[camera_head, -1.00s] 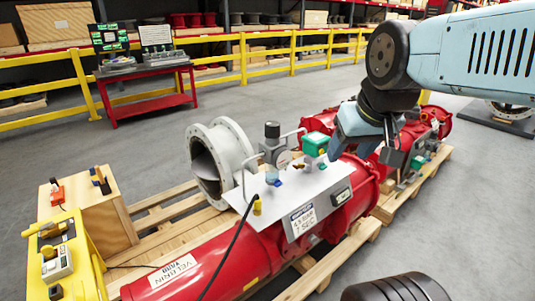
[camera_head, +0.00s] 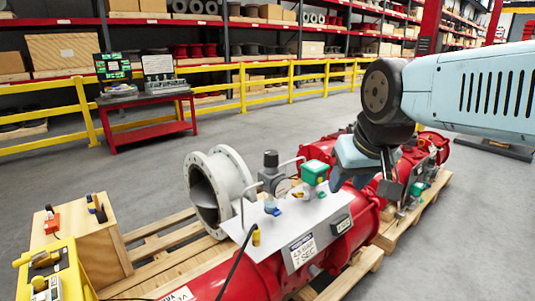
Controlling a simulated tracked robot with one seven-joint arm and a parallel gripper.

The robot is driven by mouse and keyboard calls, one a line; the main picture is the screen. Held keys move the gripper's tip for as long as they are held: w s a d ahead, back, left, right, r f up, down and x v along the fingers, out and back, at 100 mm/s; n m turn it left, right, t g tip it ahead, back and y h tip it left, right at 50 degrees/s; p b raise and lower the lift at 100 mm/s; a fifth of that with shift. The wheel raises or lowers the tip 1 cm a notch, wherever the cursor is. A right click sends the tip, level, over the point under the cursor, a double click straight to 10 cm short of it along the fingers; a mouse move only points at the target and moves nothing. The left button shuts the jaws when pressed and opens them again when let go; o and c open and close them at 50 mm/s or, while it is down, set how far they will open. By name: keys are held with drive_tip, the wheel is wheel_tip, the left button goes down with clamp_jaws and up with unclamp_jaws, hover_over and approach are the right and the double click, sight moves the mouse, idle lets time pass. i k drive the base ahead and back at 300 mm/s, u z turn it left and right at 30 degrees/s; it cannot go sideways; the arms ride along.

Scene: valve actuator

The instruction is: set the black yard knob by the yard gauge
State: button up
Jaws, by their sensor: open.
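The black knob (camera_head: 270,158) tops a grey regulator body on the white panel (camera_head: 272,227), near the panel's upper left.
The red actuator (camera_head: 358,225) lies on a wooden pallet (camera_head: 362,268). A grey flange (camera_head: 208,190) stands left of the panel. A wooden box (camera_head: 88,240) and yellow case (camera_head: 55,272) are at lower left.

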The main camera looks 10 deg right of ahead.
sight(271, 156)
drive_tip(key=z, duration=0.15)
drive_tip(key=i, duration=0.15)
drive_tip(key=u, duration=2.15)
drive_tip(key=k, duration=0.25)
drive_tip(key=z, duration=1.6)
drive_tip(key=i, duration=0.45)
drive_tip(key=z, duration=0.15)
